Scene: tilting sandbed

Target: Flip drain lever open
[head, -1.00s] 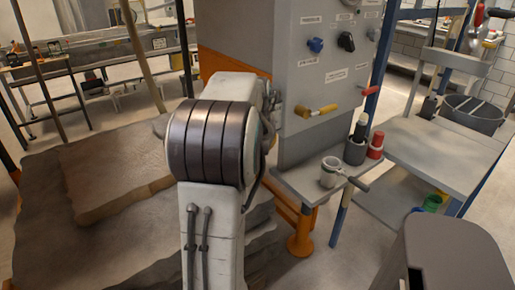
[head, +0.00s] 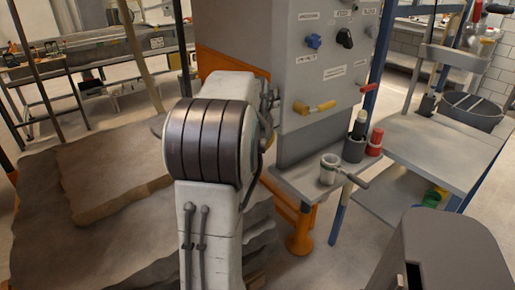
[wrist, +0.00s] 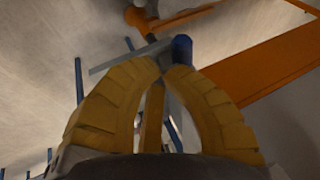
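A second small red-ended handle (head: 366,89) is at the panel's right edge. I cannot tell which is the drain lever, as the labels are too small to read. In the wrist view my gripper (wrist: 165,66) shows two curved yellow fingers with tips close together. A yellow bar (wrist: 152,115) shows between the fingers and a blue cylinder (wrist: 182,49) by the tips; contact is unclear.
A blue knob (head: 313,41) and a black knob (head: 345,38) sit higher on the panel. A small shelf below holds a metal cup (head: 329,168) and a red bottle (head: 375,142). The sandbed (head: 90,200) fills the left. A grey table (head: 440,150) stands right.

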